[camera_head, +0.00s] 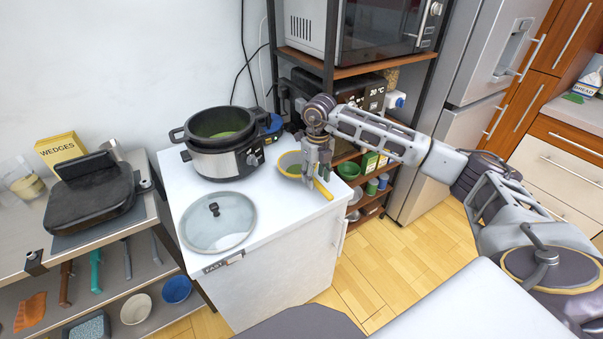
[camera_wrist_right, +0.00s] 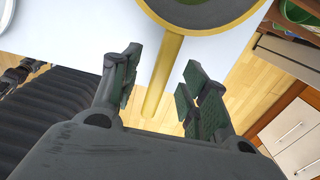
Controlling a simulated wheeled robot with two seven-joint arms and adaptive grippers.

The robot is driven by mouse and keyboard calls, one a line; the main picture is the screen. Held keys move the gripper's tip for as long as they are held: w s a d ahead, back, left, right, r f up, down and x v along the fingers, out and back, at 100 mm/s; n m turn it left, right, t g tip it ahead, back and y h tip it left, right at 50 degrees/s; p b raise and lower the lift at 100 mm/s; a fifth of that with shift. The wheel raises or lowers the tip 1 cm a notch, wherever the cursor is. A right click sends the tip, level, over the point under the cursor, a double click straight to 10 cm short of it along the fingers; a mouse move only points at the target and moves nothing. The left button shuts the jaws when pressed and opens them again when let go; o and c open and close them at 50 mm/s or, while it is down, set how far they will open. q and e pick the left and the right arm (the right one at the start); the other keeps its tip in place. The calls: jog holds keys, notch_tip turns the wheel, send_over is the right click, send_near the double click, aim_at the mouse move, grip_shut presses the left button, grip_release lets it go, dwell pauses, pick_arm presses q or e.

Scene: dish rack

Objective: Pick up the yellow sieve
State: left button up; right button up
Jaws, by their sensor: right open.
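The yellow sieve (camera_head: 289,164) lies on the white counter top (camera_head: 260,216) near its right edge, its yellow handle (camera_head: 323,190) pointing toward the front right. My right gripper (camera_head: 312,176) is over the sieve in the head view and hides part of its rim and handle. In the right wrist view, the yellow handle (camera_wrist_right: 163,75) runs between the two open fingers of the gripper (camera_wrist_right: 157,92), and the bowl's rim (camera_wrist_right: 190,32) is beyond them at the top. My left gripper is not in view.
A pressure cooker (camera_head: 222,160) with a dark inner pot stands behind and left of the sieve. A glass lid (camera_head: 217,223) lies at the counter's front. A shelf rack with a microwave (camera_head: 385,28) stands behind right. Wooden floor (camera_head: 395,250) is free to the right.

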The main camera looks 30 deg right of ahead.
aim_at(317, 182)
jog(key=shift+s+d+f, duration=0.1)
jog(key=shift+d+f, duration=0.05)
jog(key=shift+f, duration=2)
grip_shut()
